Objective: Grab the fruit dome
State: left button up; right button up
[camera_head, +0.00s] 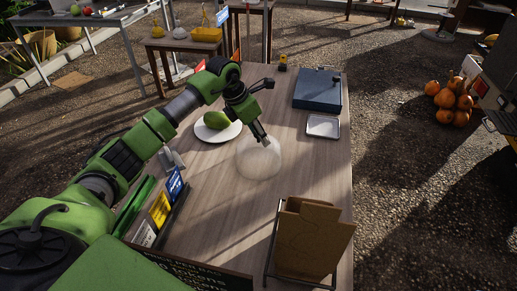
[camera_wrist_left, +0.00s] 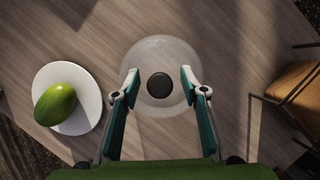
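The clear fruit dome (camera_head: 259,158) stands on the wooden table, right of a white plate. In the left wrist view the dome (camera_wrist_left: 150,55) lies directly ahead, with its round dark knob (camera_wrist_left: 160,86) centred between my fingers. My left gripper (camera_wrist_left: 158,83) is open, one finger on each side of the knob and apart from it. In the head view the left gripper (camera_head: 264,115) hangs over the dome. A green fruit (camera_head: 217,120) lies on the white plate (camera_head: 230,131); the fruit also shows in the left wrist view (camera_wrist_left: 55,104). My right gripper is not in view.
A rack of brown bags (camera_head: 310,240) stands at the table's near right. A small tray (camera_head: 322,127) and a blue box (camera_head: 318,90) sit at the far right. Card holders (camera_head: 160,210) line the near left edge. The table right of the dome is clear.

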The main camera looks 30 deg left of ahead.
pick_arm(q)
grip_shut()
jog(key=shift+r, duration=0.1)
